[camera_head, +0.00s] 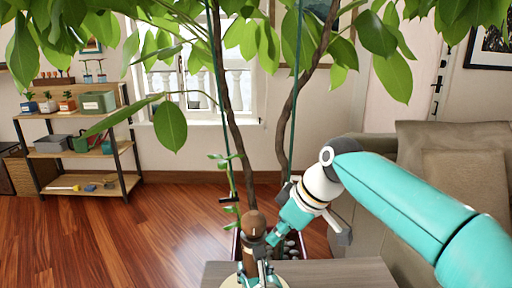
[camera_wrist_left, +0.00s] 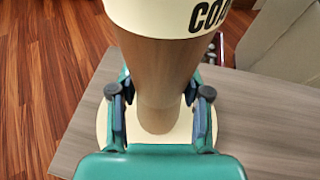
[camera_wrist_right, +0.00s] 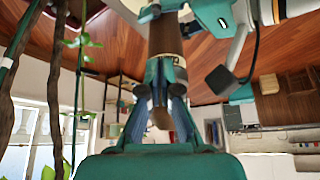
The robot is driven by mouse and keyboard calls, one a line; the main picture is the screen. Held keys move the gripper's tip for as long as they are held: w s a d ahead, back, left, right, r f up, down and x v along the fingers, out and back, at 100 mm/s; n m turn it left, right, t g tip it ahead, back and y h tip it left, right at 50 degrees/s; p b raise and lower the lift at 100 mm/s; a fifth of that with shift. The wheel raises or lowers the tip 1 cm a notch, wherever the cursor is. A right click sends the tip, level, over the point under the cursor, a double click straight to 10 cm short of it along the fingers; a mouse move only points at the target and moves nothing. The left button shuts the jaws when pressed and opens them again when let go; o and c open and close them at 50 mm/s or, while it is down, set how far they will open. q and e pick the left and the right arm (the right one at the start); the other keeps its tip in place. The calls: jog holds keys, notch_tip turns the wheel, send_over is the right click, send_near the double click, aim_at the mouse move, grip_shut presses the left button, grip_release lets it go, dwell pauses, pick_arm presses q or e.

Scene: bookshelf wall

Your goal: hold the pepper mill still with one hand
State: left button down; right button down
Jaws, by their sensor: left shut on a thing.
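The pepper mill (camera_head: 255,228) is brown and upright in the head view, above the front table. In the left wrist view its brown body (camera_wrist_left: 158,70) narrows at the waist, below a cream band lettered "COA". My left gripper (camera_wrist_left: 160,105) is shut on the narrow lower part, one finger on each side. In the head view that gripper (camera_head: 258,274) is low and partly cut off. My right gripper (camera_wrist_right: 163,85) is near the mill's upper part, and brown wood shows between its fingers. Whether it grips the wood is unclear.
A grey wood table (camera_head: 335,274) lies under the mill, with a cream disc (camera_wrist_left: 103,122) at its foot. A potted tree (camera_head: 232,130) stands just behind. A sofa (camera_head: 440,150) is on the right and a shelf (camera_head: 85,150) on the left.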

pick_arm(q)
jog(key=shift+s+f, duration=0.15)
jog(key=shift+f, duration=0.25)
pick_arm(e)
jog(key=shift+s+d, duration=0.1)
jog(key=shift+d, duration=0.05)
notch_tip(320, 180, up, 6)
jog(key=shift+d, duration=0.2)
pick_arm(q)
jog(key=shift+r, duration=0.1)
pick_arm(e)
jog(key=shift+f, duration=0.1)
dwell(0.5)
pick_arm(q)
jog(key=c, duration=0.8)
grip_release()
jog(key=o, duration=0.4)
jog(key=shift+r, duration=0.15)
jog(key=shift+c, duration=0.2)
jog(key=shift+r, duration=0.1)
